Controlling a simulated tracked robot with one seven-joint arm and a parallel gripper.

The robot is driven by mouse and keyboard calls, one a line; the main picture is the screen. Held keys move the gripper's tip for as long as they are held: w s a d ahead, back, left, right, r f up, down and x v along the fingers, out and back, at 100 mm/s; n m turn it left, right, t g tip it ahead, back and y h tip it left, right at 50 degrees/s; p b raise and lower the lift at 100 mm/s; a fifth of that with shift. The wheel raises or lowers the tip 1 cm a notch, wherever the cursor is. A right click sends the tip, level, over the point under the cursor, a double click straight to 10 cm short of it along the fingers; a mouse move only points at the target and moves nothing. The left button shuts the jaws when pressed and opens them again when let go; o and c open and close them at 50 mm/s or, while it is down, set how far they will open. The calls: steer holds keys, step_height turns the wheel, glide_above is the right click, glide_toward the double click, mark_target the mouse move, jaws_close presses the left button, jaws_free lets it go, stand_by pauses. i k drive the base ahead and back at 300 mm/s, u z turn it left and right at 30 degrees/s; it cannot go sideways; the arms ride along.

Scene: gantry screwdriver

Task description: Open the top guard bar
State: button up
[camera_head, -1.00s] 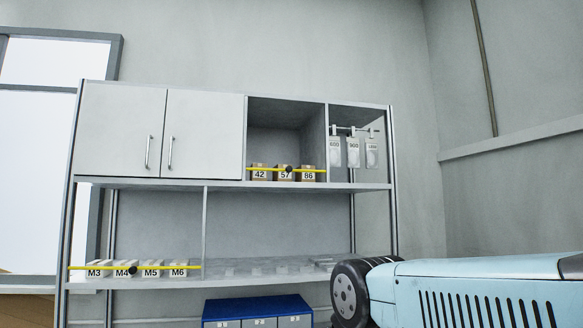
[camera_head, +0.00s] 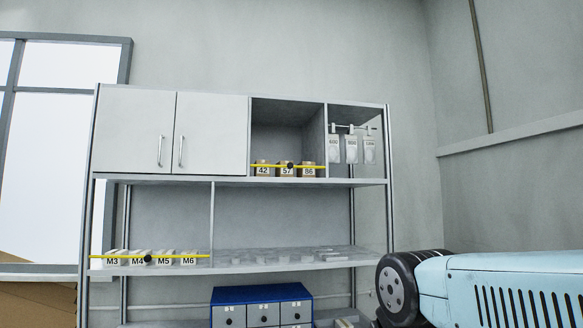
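The top guard bar (camera_head: 272,166) is a thin yellow bar with a black knob (camera_head: 290,165) near its middle. It runs across the front of the open upper cubby, in front of containers labelled 42 (camera_head: 263,171), 57 (camera_head: 287,171) and 86 (camera_head: 309,171). A second yellow bar (camera_head: 190,257) with a black knob lies lower left, across bins labelled M3, M4, M5 and M6. My gripper is not in view.
The shelving unit (camera_head: 283,182) has two closed cupboard doors (camera_head: 135,130) at upper left and hanging packets (camera_head: 352,150) at upper right. Blue-framed drawers (camera_head: 262,293) stand below.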

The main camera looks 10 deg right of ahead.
mark_target(290, 165)
steer(key=z, duration=0.1)
steer(key=i, duration=1)
steer(key=u, duration=0.1)
